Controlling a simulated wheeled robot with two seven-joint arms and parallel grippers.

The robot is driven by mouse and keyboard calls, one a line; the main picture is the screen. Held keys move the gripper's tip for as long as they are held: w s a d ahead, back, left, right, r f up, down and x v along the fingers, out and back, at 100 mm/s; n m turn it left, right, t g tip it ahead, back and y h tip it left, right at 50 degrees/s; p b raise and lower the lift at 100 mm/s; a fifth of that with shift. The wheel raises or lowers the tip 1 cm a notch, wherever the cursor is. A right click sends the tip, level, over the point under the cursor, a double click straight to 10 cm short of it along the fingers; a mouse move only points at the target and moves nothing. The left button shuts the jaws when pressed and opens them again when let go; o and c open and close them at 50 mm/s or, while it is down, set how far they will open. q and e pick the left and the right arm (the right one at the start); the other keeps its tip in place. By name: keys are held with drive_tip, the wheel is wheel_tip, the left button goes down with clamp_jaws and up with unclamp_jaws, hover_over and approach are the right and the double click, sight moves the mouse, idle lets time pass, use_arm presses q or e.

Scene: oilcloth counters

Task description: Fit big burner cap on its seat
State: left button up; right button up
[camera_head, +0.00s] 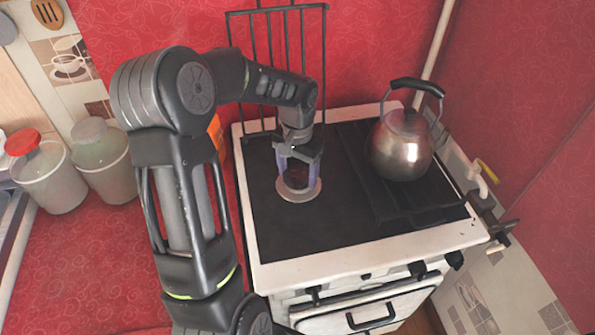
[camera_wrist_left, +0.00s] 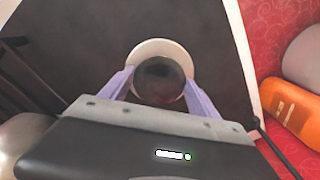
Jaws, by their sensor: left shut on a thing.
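The big burner cap (camera_wrist_left: 160,82) is a dark round disc between the two purple fingers of my left gripper (camera_head: 297,176). The gripper is shut on the cap and points down over the left part of the stove top. The seat (camera_wrist_left: 148,47) is a pale ring under the cap, and its rim also shows in the head view (camera_head: 299,196). The cap overlaps the ring, with more of the rim showing on the far side in the wrist view. I cannot tell whether cap and seat touch. My right gripper is not in view.
A steel kettle (camera_head: 402,150) stands on the right side of the stove (camera_head: 330,222). A wire grate (camera_head: 285,60) stands upright behind. An orange container (camera_wrist_left: 293,110) is beside the stove's left edge. Jars (camera_head: 104,160) stand at the left. The stove's front left is clear.

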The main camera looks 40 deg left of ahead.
use_arm(q)
drive_tip(key=shift+f+b, duration=0.4)
drive_tip(key=shift+f, duration=0.05)
idle(0.8)
idle(0.3)
drive_tip(key=o, duration=1.5)
drive_tip(key=shift+c, duration=0.2)
drive_tip(key=shift+o, duration=0.4)
drive_tip(key=shift+r, duration=0.15)
drive_tip(key=shift+r+p, duration=2.8)
drive_tip(key=shift+r, duration=1.05)
